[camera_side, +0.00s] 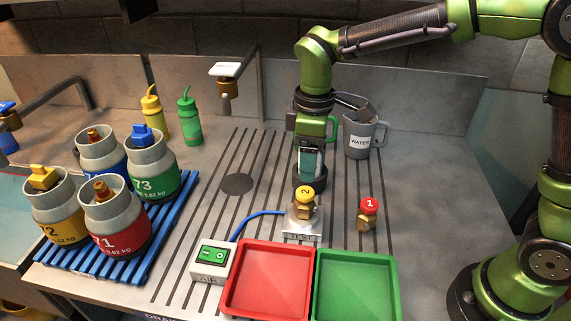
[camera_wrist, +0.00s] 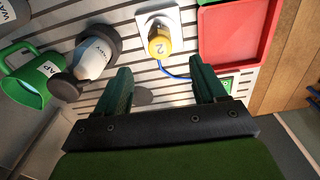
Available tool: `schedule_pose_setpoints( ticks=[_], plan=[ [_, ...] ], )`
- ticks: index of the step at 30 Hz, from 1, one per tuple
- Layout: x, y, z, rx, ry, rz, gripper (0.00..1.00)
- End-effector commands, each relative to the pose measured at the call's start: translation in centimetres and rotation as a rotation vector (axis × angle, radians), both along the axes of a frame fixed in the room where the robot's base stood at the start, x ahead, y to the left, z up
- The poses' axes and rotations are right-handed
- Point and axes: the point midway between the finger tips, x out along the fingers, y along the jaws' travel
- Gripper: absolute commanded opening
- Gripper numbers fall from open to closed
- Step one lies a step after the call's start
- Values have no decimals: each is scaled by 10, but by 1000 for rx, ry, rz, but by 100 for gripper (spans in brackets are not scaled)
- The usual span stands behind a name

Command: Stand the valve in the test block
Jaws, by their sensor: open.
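A brass valve with a yellow cap marked 2 (camera_side: 305,196) stands upright at the pale test block (camera_side: 302,236), seemingly seated in it. In the wrist view the same valve (camera_wrist: 158,43) overlaps the white block (camera_wrist: 172,17). A second brass valve with a red cap marked 1 (camera_side: 368,212) stands upright on the grooved worktop, right of the block. My gripper (camera_side: 309,165) is behind the block in the side view. In the wrist view its two green fingers (camera_wrist: 162,85) are apart with nothing between them. The yellow-capped valve lies beyond the fingertips.
Red (camera_side: 268,280) and green (camera_side: 357,288) trays lie in front. An AIR switch box (camera_side: 213,262) joins the block by a blue hose. Gas cylinders (camera_side: 115,222) stand on a blue rack at left. A grey mug (camera_side: 366,139) and a green mug (camera_wrist: 30,72) are near my gripper.

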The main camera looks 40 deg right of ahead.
Motion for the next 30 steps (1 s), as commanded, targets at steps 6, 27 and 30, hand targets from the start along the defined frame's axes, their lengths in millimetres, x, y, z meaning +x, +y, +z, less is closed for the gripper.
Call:
schedule_pose_setpoints(
  ticks=[6,27,30],
  plan=[
    [-38,-41,46,80,-144,-283,70],
    [-150,-113,70,510,-448,-1075,70],
    [-150,-112,70,510,-447,-1074,70]
  ],
)
